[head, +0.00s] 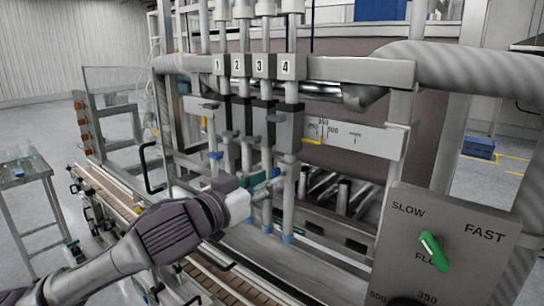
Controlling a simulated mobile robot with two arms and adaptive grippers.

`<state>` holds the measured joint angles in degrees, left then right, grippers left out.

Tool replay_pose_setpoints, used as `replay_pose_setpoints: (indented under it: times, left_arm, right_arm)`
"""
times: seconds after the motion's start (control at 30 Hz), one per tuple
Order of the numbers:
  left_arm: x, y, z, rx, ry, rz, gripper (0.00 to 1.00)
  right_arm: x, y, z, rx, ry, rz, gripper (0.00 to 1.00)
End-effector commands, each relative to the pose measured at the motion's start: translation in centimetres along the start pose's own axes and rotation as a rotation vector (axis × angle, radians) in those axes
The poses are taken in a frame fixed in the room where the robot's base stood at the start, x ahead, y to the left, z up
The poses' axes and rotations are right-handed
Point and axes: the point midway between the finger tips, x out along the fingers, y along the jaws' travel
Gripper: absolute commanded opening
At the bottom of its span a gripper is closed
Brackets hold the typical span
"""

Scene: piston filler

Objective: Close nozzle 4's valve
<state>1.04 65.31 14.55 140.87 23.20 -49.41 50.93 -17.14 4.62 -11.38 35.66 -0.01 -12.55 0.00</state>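The nozzle 4 label (286,67) is on the rail at the right end of the numbered row. Below it, the nozzle 4 pipe (291,135) runs down through a grey block to a blue tip (287,238). A small lever sticks out left of the block; I cannot tell for sure which way the valve is set. My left gripper (264,187) reaches in from the lower left, in front of the lower nozzle pipes and close to nozzle 4's pipe. Its fingers are small and partly mixed with the pipes, so contact and opening are unclear. My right gripper is out of view.
Nozzles 1 (218,65), 2 (237,65) and 3 (262,66) stand close together left of nozzle 4. A control panel (455,215) with a green knob (433,250) is at the lower right. A conveyor (125,205) runs below. A side table (25,172) stands left.

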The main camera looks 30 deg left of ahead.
Motion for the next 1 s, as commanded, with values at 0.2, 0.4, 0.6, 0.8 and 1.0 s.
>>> replay_pose_setpoints:
  times: [0.2,0.4,0.6,0.8,1.0]
  left_arm:
    - [2.0,-0.1,-0.1,0.000,0.003,-0.003,0.35]
    - [2.5,-0.1,0.0,0.001,0.002,-0.002,0.35]
    - [2.5,-0.1,0.1,0.001,0.001,-0.002,0.35]
    - [2.4,-0.1,0.1,0.002,0.001,-0.002,0.04]
    - [2.4,-0.1,0.1,0.002,0.001,-0.003,0.00]
  right_arm:
    - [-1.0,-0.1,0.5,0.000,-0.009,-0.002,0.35]
    - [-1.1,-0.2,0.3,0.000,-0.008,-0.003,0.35]
    - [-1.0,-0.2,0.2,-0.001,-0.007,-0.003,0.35]
    - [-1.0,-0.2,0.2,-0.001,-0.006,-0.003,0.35]
    - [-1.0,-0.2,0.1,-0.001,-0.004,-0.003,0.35]
